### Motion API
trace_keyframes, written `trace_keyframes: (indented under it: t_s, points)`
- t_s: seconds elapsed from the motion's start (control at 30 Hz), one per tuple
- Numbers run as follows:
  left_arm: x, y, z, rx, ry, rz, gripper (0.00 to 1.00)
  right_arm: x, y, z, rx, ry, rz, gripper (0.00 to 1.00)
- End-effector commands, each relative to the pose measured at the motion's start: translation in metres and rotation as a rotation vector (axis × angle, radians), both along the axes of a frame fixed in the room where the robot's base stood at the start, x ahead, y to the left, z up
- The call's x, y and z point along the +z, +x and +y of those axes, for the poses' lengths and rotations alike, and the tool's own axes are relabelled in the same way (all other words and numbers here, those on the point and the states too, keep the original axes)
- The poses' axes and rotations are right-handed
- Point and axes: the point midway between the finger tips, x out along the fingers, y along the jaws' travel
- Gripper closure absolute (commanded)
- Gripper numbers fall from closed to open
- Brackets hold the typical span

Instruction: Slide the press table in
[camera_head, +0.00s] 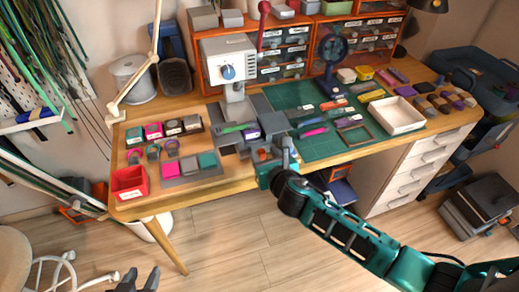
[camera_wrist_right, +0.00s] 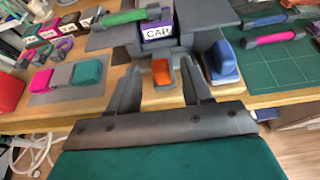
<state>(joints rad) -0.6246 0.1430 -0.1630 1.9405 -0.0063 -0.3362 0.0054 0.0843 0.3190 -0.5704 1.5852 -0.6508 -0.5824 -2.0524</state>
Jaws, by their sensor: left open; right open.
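The press (camera_head: 228,62) is a pale grey machine with a blue dial and a red lever (camera_head: 263,22), standing at the back of the desk. Its grey press table (camera_head: 270,124) lies at its foot, bearing a purple block labelled "CAP" (camera_wrist_right: 157,32) and a green-handled piece (camera_head: 232,128). My right gripper (camera_wrist_right: 161,65) is open at the desk's front edge, its fingers either side of a small orange block (camera_wrist_right: 161,74) in a grey holder; contact cannot be told. My left gripper (camera_head: 139,274) is open and empty, low over the floor, away from the desk.
A blue-topped piece (camera_wrist_right: 220,56) stands close by the right finger. Coloured blocks (camera_head: 190,164) and a red bin (camera_head: 130,182) are at the desk's left. A green mat (camera_head: 300,92) with tools and a white tray (camera_head: 397,115) lie to the right.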

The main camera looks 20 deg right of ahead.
Motion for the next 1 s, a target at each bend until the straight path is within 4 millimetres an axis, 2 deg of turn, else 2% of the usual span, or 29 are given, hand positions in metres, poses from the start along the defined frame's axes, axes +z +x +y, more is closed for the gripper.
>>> trace_keyframes:
  t_s: [0.2,0.4,0.87,1.0]
  points:
    - [-0.008,0.0,0.0,0.0,0.0,0.0,0.57,-0.012,0.027,0.001,-0.002,0.001,0.0,0.51]
    - [-0.013,0.0,0.0,0.0,0.0,0.0,0.57,-0.018,0.043,0.001,-0.001,0.001,0.0,0.51]
    - [-0.014,0.0,0.0,0.0,0.0,0.0,0.57,-0.02,0.049,0.002,-0.001,0.002,0.0,0.51]
    - [-0.014,0.0,0.0,0.0,0.0,0.0,0.57,-0.02,0.049,0.002,0.0,0.001,0.0,0.64]
